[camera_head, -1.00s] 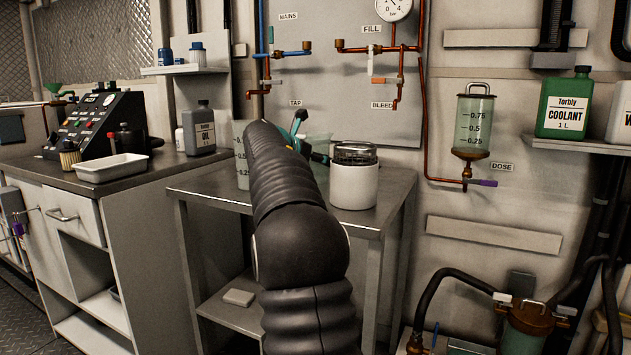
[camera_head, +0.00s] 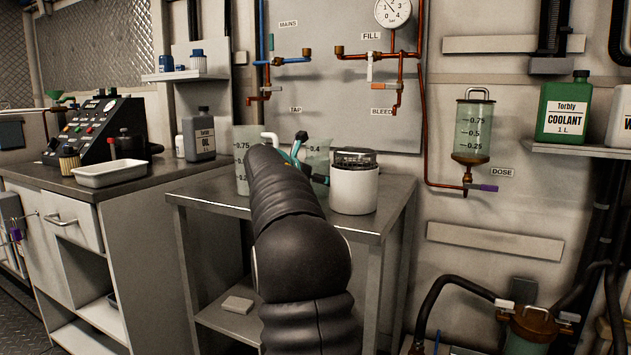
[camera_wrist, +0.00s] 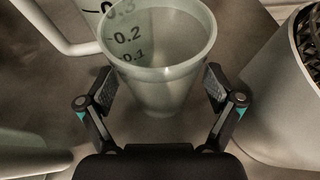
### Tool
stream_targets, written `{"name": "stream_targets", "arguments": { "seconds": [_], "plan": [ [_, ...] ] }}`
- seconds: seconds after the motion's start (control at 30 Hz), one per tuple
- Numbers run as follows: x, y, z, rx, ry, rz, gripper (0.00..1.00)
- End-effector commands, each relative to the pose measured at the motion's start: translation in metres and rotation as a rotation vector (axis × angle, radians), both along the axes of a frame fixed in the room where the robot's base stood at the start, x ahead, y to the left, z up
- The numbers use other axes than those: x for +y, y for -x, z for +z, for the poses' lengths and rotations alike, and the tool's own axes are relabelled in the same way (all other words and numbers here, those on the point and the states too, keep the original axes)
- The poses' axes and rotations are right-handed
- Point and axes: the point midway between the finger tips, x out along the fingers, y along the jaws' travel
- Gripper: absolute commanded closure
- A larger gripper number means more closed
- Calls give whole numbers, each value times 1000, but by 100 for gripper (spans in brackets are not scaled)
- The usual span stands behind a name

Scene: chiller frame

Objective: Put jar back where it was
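The task's word "jar" fits more than one vessel here. A translucent graduated cup (camera_head: 319,152) stands on the steel table, partly hidden by my arm. In the head view my gripper (camera_head: 299,150) is mostly hidden behind my arm. A larger graduated jug (camera_head: 242,172) with a handle stands to the left.
A white canister with a dark lid (camera_head: 354,188) stands close on the right; its side also shows in the wrist view (camera_wrist: 276,95). The steel table (camera_head: 205,196) has bare room at its front left. A wall panel with pipes (camera_head: 345,110) rises behind.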

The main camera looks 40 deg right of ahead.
Motion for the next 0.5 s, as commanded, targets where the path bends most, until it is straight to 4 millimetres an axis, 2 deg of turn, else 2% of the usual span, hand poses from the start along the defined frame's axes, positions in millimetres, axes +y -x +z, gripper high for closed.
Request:
{"name": "stream_targets", "arguments": {
  "seconds": [0.27, 0.37, 0.5],
  "plan": [
    [0, 0, 4, -1, 1, 0, 8],
    [9, 2, 7, -1, 1, 2, 8],
    [31, 6, 17, -2, 1, 4, 8]
  ]
}}
